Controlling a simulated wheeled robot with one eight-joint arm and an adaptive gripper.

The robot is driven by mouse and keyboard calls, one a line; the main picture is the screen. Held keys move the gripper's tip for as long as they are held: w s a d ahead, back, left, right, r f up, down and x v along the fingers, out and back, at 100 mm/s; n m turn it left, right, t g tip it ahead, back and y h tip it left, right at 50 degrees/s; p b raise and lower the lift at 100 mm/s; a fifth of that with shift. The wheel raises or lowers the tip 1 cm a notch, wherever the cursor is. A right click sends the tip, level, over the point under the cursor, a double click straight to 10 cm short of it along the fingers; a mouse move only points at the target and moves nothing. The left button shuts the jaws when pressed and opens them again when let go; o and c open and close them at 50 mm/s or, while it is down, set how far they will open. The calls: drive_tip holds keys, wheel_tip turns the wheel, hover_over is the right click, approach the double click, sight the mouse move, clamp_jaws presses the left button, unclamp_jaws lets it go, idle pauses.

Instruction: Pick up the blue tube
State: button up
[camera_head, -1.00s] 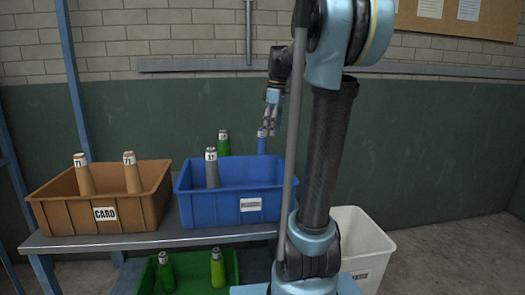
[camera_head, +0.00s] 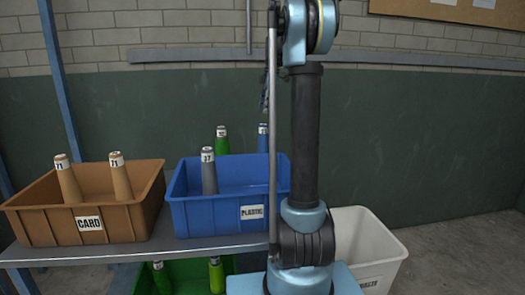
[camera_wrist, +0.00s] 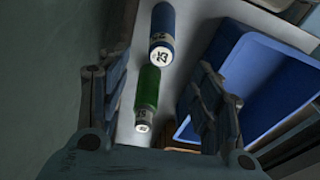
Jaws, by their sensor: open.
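The blue tube (camera_head: 263,139) has a white cap and stands upright behind the back right of the blue crate in the head view, its lower part hidden. In the wrist view the blue tube (camera_wrist: 162,32), its white end marked 25, lies at the top between the finger lines, beyond a green tube (camera_wrist: 147,88). My gripper (camera_wrist: 150,72) is open and empty, its fingers on either side of the two tubes in the picture. In the head view my gripper (camera_head: 265,95) is mostly hidden behind my arm, above the blue tube.
The blue crate (camera_head: 252,214) holds a grey tube (camera_head: 209,172); the green tube (camera_head: 222,142) stands behind it. A brown crate (camera_head: 45,222) with two tan tubes is at the left. A green crate below holds green tubes. A white bin (camera_head: 385,250) stands at the right.

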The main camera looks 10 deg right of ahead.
sight(262, 135)
drive_tip(key=f, duration=0.4)
drive_tip(key=a+f, duration=0.1)
drive_tip(key=f, duration=0.4)
drive_tip(key=a+f, duration=0.1)
drive_tip(key=f, duration=0.3)
drive_tip(key=shift+s+a+f, duration=0.15)
drive_tip(key=shift+s+f, duration=0.05)
drive_tip(key=shift+f, duration=0.05)
drive_tip(key=c, duration=1.3)
drive_tip(key=shift+o, duration=0.2)
drive_tip(key=shift+r, duration=0.15)
